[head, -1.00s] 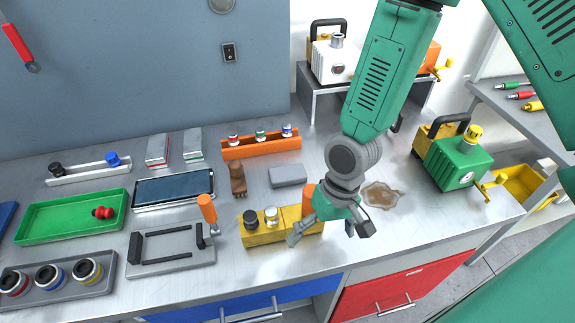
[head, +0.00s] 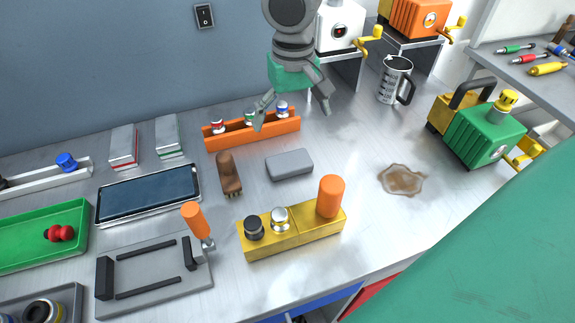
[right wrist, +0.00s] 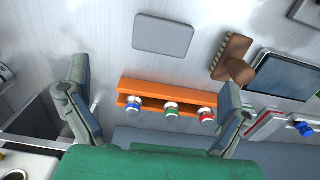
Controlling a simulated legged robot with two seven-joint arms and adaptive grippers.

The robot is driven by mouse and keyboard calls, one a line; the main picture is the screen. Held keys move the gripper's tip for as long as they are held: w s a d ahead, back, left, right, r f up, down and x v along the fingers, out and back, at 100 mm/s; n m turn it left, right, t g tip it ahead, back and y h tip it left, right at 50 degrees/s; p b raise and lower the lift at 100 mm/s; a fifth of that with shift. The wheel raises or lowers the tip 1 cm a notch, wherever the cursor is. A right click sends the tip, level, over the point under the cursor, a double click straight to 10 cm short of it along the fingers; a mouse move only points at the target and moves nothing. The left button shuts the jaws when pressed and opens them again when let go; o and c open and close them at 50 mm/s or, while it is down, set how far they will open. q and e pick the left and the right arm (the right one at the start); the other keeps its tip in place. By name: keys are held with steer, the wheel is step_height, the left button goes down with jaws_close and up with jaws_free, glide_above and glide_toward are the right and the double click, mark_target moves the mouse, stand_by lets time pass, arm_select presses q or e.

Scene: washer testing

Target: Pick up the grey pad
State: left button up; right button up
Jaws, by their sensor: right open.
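The grey pad (head: 289,165) is a small rounded block lying flat on the metal bench, between the brown brush and the brown stain in the head view. It also shows at the top of the right wrist view (right wrist: 163,34), in full view. My right gripper (head: 293,108) is open and empty, with its fingers spread above the back of the bench, over the orange rack. It is behind the pad and apart from it. In the right wrist view its two fingers (right wrist: 158,112) stand wide on either side of the orange rack. My left gripper is not in view.
The orange rack (head: 225,138) with colored-capped pieces stands behind the pad. A brown brush (head: 229,176) lies left of it. A yellow block (head: 259,243) with knobs and an orange cylinder (head: 331,197) stands in front. A brown stain (head: 402,180) lies right. A metal mug (head: 393,80) stands farther back.

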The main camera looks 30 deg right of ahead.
glide_above(291, 160)
steer(key=a, duration=0.2)
steer(key=f, duration=0.5)
steer(key=shift+s+d+b, duration=0.25)
steer(key=shift+b, duration=0.05)
steer(key=f, duration=0.1)
steer(key=d+f, duration=0.1)
steer(key=f, duration=0.1)
steer(key=shift+w+d, duration=0.1)
steer(key=shift+w, duration=0.05)
steer(key=shift+d+f, duration=0.2)
steer(key=shift+d, duration=0.05)
steer(key=f, duration=0.4)
steer(key=shift+w+a+f+b, duration=0.15)
steer(key=shift+w+a+b, duration=0.1)
steer(key=shift+a+b, duration=0.05)
steer(key=shift+a+f, duration=0.2)
steer(key=shift+a+r, duration=0.1)
steer(key=shift+d, duration=0.25)
steer(key=c, duration=0.8)
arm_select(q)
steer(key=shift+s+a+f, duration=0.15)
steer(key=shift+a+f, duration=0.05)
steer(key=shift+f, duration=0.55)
arm_select(e)
steer(key=shift+s+d, duration=0.1)
steer(key=shift+d, duration=0.15)
